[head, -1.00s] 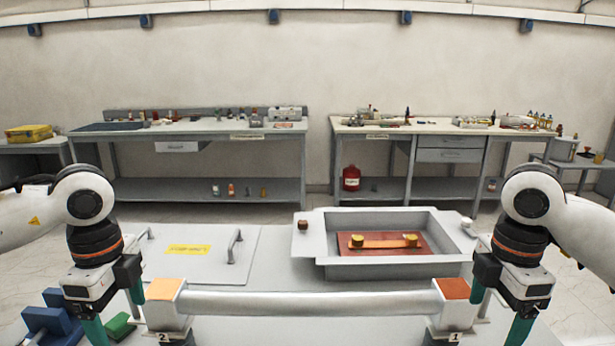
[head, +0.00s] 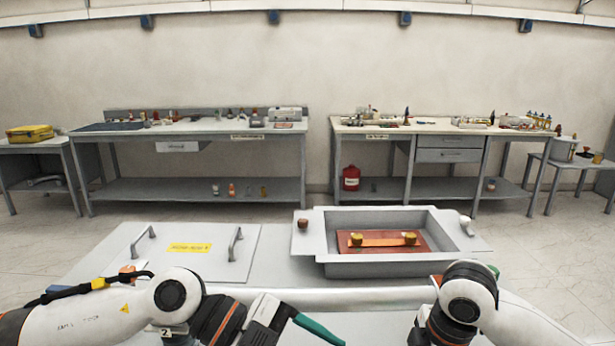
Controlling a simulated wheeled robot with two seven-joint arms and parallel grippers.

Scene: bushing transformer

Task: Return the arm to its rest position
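My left arm (head: 175,295) is folded low across the front left of the view. My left gripper (head: 318,328) is at the bottom middle, just in front of the grey bar (head: 330,299). A teal finger shows, but the gap between its fingers does not. My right arm (head: 468,293) is bent low at the front right. Its gripper is out of sight beyond the bottom edge. The bar lies horizontally, with its ends largely hidden behind my arms. I see nothing held in the visible part of the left gripper.
A grey tray (head: 333,270) with a copper-coloured plate (head: 350,252) sits behind the bar. Left of it lies a flat grey lid (head: 205,268) with two handles and a yellow label. Two workbenches (head: 230,128) (head: 350,128) stand along the back wall, with clear floor before them.

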